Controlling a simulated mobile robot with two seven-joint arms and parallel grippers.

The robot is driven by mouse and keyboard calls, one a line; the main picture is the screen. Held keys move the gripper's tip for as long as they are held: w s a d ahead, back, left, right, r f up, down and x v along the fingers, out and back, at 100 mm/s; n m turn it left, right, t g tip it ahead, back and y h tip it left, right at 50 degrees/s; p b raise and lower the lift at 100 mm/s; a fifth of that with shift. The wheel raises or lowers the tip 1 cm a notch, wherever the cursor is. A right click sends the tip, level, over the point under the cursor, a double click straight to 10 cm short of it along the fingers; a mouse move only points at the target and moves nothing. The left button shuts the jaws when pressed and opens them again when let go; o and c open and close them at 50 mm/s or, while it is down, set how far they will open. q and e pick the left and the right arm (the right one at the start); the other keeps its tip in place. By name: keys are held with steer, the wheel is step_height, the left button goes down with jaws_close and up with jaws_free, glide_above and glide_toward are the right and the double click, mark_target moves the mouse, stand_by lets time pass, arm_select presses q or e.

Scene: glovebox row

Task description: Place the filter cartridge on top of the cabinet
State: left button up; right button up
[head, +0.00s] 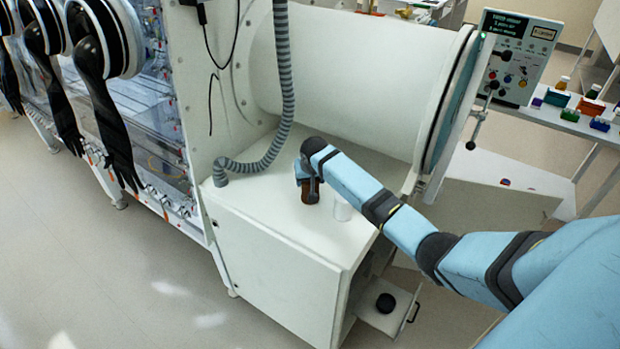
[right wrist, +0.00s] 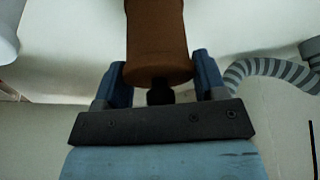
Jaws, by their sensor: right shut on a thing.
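The filter cartridge is a brown cylinder (head: 311,192) at the top of the white cabinet (head: 265,212), below the large white cylinder chamber. My right gripper (head: 309,178) is shut on it from above. In the right wrist view the cartridge (right wrist: 158,40) sits between the two blue fingers (right wrist: 158,85), with a small black fitting at its near end. In the head view it looks upright, its lower end at or just above the cabinet top. I cannot tell whether it touches. My left gripper is in neither view.
A small white cylinder (head: 342,208) stands just right of the cartridge. A grey corrugated hose (head: 262,152) curves down to the cabinet top on the left. The white chamber (head: 345,75) overhangs behind. An open drawer (head: 390,315) with a black round thing is below. The cabinet top's front left is clear.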

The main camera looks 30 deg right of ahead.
steer(key=shift+f, duration=0.15)
steer(key=o, duration=1)
